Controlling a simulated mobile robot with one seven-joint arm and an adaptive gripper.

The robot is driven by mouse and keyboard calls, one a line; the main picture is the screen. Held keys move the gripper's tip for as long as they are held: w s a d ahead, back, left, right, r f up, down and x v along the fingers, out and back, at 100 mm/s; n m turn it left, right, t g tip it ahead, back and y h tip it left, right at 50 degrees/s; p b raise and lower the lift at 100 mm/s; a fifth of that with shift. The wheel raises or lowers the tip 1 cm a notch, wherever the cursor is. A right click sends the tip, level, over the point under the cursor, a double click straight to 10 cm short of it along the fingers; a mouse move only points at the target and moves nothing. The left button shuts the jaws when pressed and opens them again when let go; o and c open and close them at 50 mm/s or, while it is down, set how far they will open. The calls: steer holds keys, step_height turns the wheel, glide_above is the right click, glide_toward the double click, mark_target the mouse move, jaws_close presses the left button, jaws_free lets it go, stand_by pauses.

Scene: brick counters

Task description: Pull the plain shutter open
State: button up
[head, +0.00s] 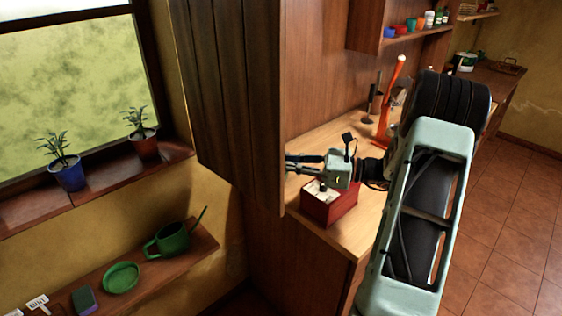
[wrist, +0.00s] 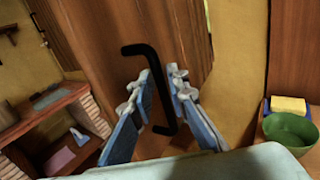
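The plain shutter (head: 232,100) is a dark panel of upright wooden planks, standing out beside the window in the head view. Its wood (wrist: 105,35) fills the upper middle of the wrist view. A black bar handle (wrist: 158,88) with bent ends shows there, in front of the wood. My gripper (head: 290,163) reaches left to the shutter's right edge, and its tips may be partly hidden behind that edge. In the wrist view my gripper (wrist: 163,74) is open, with one finger on each side of the handle. I see no clear grip on it.
A red box (head: 330,205) sits on the wooden counter (head: 358,228) just below my gripper. An orange upright tool (head: 391,105) stands further back. Potted plants (head: 66,172) line the sill at left. A green bowl (wrist: 290,130) and yellow sponge (wrist: 288,105) are at right in the wrist view.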

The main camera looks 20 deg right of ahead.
steer(key=v, duration=1.2)
